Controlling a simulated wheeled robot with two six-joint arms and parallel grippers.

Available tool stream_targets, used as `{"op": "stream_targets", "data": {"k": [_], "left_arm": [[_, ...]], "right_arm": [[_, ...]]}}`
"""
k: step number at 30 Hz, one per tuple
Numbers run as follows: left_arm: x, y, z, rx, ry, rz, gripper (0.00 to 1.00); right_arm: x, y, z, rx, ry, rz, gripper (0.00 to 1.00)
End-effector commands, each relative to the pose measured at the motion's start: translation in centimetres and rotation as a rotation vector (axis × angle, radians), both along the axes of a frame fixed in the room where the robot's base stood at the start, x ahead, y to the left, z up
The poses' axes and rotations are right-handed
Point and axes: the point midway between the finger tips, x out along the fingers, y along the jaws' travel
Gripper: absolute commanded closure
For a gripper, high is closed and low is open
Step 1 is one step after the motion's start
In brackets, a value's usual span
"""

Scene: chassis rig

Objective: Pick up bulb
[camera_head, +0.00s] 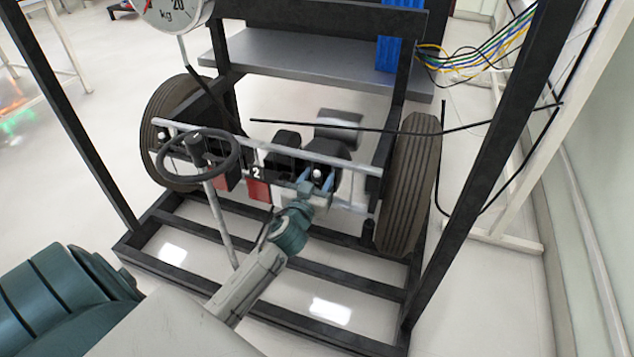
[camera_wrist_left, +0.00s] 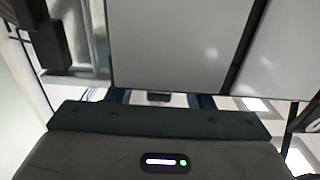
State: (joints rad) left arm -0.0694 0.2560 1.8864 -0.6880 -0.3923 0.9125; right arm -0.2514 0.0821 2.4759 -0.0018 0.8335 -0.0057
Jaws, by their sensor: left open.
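A small white bulb (camera_head: 317,173) shows at the front of the chassis, by the silver crossbar and a dark round part. My left gripper (camera_head: 316,182) is open, its two blue fingertips on either side of the bulb in the picture. I cannot tell whether they touch it. In the left wrist view the fingers (camera_wrist_left: 160,98) are spread, with a small dark piece between them; the bulb cannot be made out there. A second small white round thing (camera_head: 162,135) sits at the left end of the crossbar. My right gripper is not in view.
A black steering wheel (camera_head: 199,155) on a grey column stands left of my arm. A black frame (camera_head: 480,165) and tires (camera_head: 408,185) flank the chassis. Red blocks (camera_head: 259,189) hang near the crossbar. Loose black cables (camera_head: 455,131) cross at the right.

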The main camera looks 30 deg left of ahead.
Motion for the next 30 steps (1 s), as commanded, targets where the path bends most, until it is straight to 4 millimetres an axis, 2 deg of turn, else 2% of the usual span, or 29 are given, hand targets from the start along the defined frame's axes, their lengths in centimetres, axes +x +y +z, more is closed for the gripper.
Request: {"op": "stream_targets", "data": {"k": [2, 9, 16, 19, 24, 30], "left_arm": [[0.0, 0.0, 0.0, 0.0, 0.0, 0.0, 0.53], [0.0, 0.0, 0.0, 0.0, 0.0, 0.0, 1.0], [0.0, 0.0, 0.0, 0.0, 0.0, 0.0, 1.0], [0.0, 0.0, 0.7, 0.0, -0.001, 0.0, 1.0], [0.0, 0.0, 3.9, -0.001, -0.004, 0.0, 1.0], [0.0, 0.0, 7.9, 0.001, -0.004, 0.0, 1.0]], "right_arm": [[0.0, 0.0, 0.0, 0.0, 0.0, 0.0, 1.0], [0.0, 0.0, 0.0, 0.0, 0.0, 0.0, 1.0], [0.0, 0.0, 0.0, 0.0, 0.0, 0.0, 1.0], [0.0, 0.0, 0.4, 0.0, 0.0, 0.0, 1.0], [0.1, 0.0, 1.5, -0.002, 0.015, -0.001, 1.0], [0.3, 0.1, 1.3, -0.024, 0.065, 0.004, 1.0]]}}
